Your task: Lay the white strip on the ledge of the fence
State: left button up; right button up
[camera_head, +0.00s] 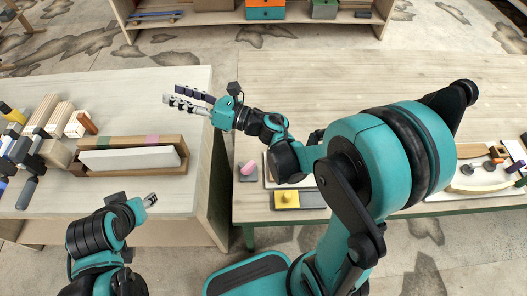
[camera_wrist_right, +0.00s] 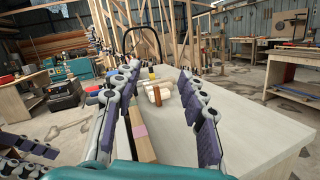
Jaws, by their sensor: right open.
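A long white strip (camera_head: 130,159) lies along the front of the brown wooden fence (camera_head: 118,143) on the left bench. It appears to sit within the fence's wooden frame; its exact contact with the ledge is unclear. The fence has a green and a pink mark on top. My right gripper (camera_head: 190,101) is open and empty, above the bench behind the fence's right end. In the right wrist view, the fence (camera_wrist_right: 143,146) shows between its spread fingers. My left gripper (camera_head: 151,201) is in front of the fence's right end; its finger opening is unclear.
Wooden blocks (camera_head: 48,115) and dark-handled tools (camera_head: 27,193) crowd the bench's left side. A gap separates this bench from the right table (camera_head: 300,85). That table holds a yellow block (camera_head: 287,198) and a white board with a curved piece (camera_head: 480,187).

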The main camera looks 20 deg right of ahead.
jog(key=w+d+r+m+t+h, duration=0.25)
jog(key=d+m+t+h, duration=0.2)
jog(key=m, duration=0.35)
jog(key=w+d+r+m+t+h, duration=0.1)
jog(key=d+r+m+t+h, duration=0.25)
jog(key=d+m+h, duration=0.35)
jog(key=s+d+f+m+g+h, duration=0.4)
jog(key=d+m, duration=0.4)
jog(key=m, duration=0.6)
jog(key=s+a+f+m+g, duration=0.2)
jog(key=s+f+m+g, duration=0.7)
jog(key=s+f+m, duration=0.4)
jog(key=s+f, duration=0.2)
jog(key=s, duration=0.2)
jog(key=shift+s+f+g, duration=0.15)
jog(key=shift+f+g, duration=0.05)
jog(key=shift+g, duration=0.1)
